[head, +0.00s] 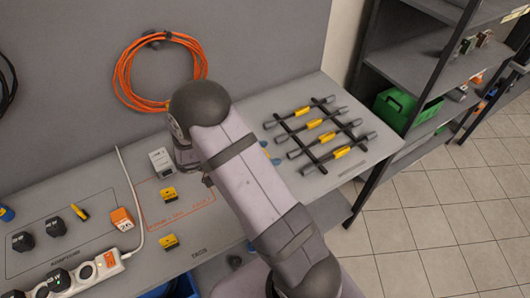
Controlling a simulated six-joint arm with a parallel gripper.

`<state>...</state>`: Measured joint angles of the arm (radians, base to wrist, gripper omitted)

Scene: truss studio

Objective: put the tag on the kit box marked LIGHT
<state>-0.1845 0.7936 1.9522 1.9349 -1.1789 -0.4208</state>
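I cannot pick out the tag or a kit box marked LIGHT in the head view; no such lettering is readable. A green case (395,110) sits on the shelf rack at the right, with no legible marking. My arm crosses the middle of the view and hides part of the bench. Its wrist end (187,155) shows only partly, low over the bench near a small white box. The fingertips are hidden or too small to tell, so I cannot see whether they hold anything.
The grey bench (95,185) carries yellow-and-black pieces (168,194), an orange block (122,219), a white power strip (85,274) and a black rack (320,163) of yellow-banded rods. An orange cable coil (122,76) hangs behind. The dark shelf rack (425,62) stands right; the tiled floor (450,205) is clear.

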